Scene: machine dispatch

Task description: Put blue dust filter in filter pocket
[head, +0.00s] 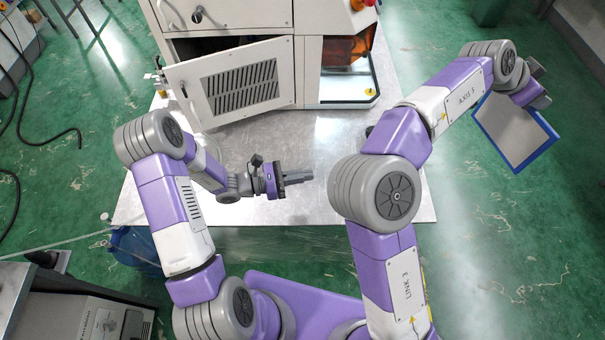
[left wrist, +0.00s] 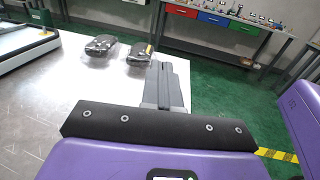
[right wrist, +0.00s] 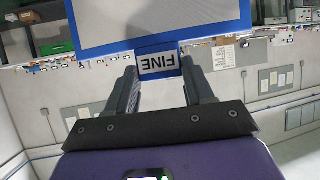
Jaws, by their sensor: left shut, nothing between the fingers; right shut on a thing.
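The blue dust filter (head: 516,132) is a flat panel with a blue rim and pale grey face, held tilted off the table's right side. My right gripper (head: 537,92) is shut on its edge. In the right wrist view the filter (right wrist: 160,25) fills the top, with its "FINE" tab between the fingers (right wrist: 159,75). My left gripper (head: 300,178) is shut and empty above the metal table; its fingers also show in the left wrist view (left wrist: 168,85). The machine's slotted door (head: 240,85) stands open before a dark opening (head: 212,47). I cannot make out the filter pocket inside.
The metal table (head: 290,135) is mostly bare in front of the machine. An orange-tinted window (head: 345,50) is right of the door. Two dark objects (left wrist: 100,46) (left wrist: 139,54) lie on the table in the left wrist view. Green floor (head: 480,240) lies open at right.

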